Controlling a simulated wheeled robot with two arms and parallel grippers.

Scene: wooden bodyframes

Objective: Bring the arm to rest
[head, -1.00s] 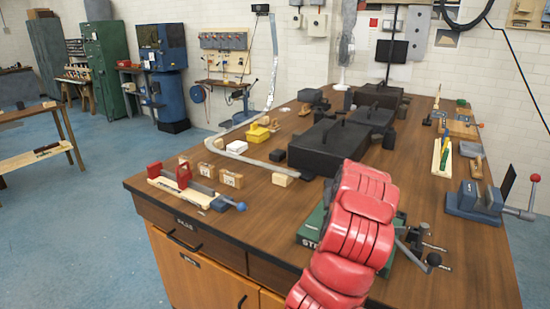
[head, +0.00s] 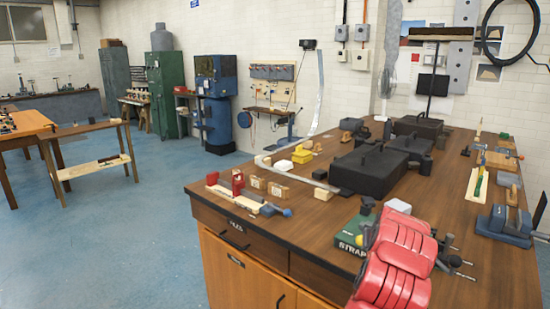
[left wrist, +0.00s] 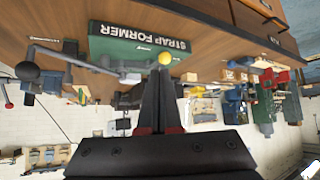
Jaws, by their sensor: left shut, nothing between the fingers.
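My red arm (head: 397,262) comes up from the lower right edge of the head view, over the front of the workbench. Its gripper is not clearly visible there. In the left wrist view my left gripper (left wrist: 159,78) is shut, with its dark fingers together and empty. The fingers point toward the bench front and a green block lettered STRAP FORMER (left wrist: 140,45). A small yellow ball (left wrist: 165,58) appears just past the fingertips. In the head view the green block (head: 352,236) sits beside the arm, partly covered by it. My right gripper is not in view.
The wooden workbench (head: 300,215) carries a black box (head: 368,170), small wooden blocks (head: 278,190), a red clamp fixture (head: 238,183) and a blue vise (head: 503,224). Blue floor (head: 130,235) is open to the left of the bench.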

